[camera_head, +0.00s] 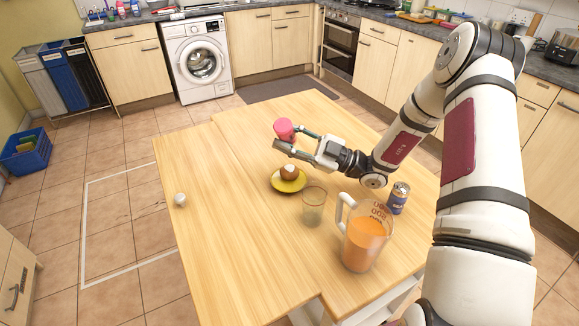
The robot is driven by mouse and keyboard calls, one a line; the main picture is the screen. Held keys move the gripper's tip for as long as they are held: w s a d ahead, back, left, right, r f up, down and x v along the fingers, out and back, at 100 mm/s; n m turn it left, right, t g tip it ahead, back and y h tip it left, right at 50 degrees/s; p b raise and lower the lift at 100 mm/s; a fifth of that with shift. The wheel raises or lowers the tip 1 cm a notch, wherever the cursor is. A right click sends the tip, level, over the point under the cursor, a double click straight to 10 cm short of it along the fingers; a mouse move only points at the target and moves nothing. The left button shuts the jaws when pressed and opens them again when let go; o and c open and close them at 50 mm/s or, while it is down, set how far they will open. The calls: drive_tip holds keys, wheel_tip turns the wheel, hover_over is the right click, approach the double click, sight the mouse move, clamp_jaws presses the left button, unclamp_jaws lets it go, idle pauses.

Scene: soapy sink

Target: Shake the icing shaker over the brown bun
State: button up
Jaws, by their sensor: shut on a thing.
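The pink icing shaker (283,128) is held between the fingers of my gripper (286,140), raised above the wooden table and slightly tilted. My gripper is shut on it. The brown bun (289,171) sits on a yellow plate (277,182) near the middle of the table. The shaker is above and just behind the bun in the picture, apart from it. I cannot tell whether it is exactly over the bun.
A glass (314,205) stands just in front of the plate. A jug of orange drink (364,241) and a can (398,198) stand to the right. A small white object (180,199) lies near the left edge of the table (225,250).

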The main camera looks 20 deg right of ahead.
wheel_tip(320, 180, down, 3)
drive_tip(key=shift+w+r+b, duration=0.1)
drive_tip(key=shift+w+b, duration=0.05)
drive_tip(key=shift+b, duration=0.3)
drive_tip(key=shift+r, duration=0.15)
drive_tip(key=shift+r+p, duration=1.1)
drive_tip(key=shift+r, duration=0.75)
drive_tip(key=shift+f, duration=0.1)
wheel_tip(320, 180, down, 4)
drive_tip(key=shift+r+b, duration=0.15)
drive_tip(key=shift+b, duration=0.8)
drive_tip(key=shift+r, duration=0.1)
drive_tip(key=shift+r, duration=0.1)
